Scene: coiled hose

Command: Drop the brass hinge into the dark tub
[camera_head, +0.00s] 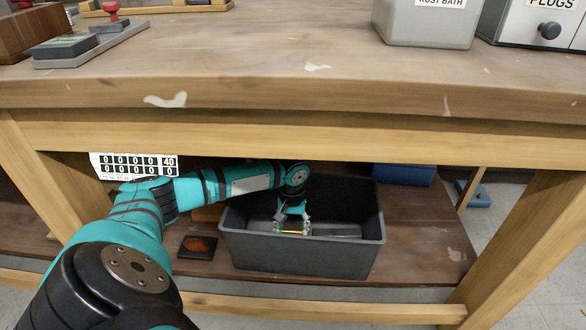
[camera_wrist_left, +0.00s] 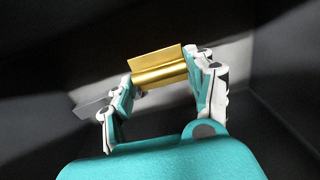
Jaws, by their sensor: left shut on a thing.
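The dark tub (camera_head: 300,257) stands on the lower shelf under the bench top. My left arm reaches in under the bench, and my left gripper (camera_head: 292,230) points down inside the tub's opening. It is shut on the brass hinge (camera_wrist_left: 159,67), a shiny gold piece held between the two fingertips in the left wrist view. The left gripper (camera_wrist_left: 160,82) has the tub's dark walls around it there. In the head view the hinge (camera_head: 291,232) is only a small gold sliver. My right gripper is not in view.
The bench top (camera_head: 250,60) and its front rail overhang the shelf closely above my arm. A dark square with a reddish patch (camera_head: 198,247) lies left of the tub. A blue box (camera_head: 403,174) is behind it on the right. A wooden leg (camera_head: 525,245) stands at right.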

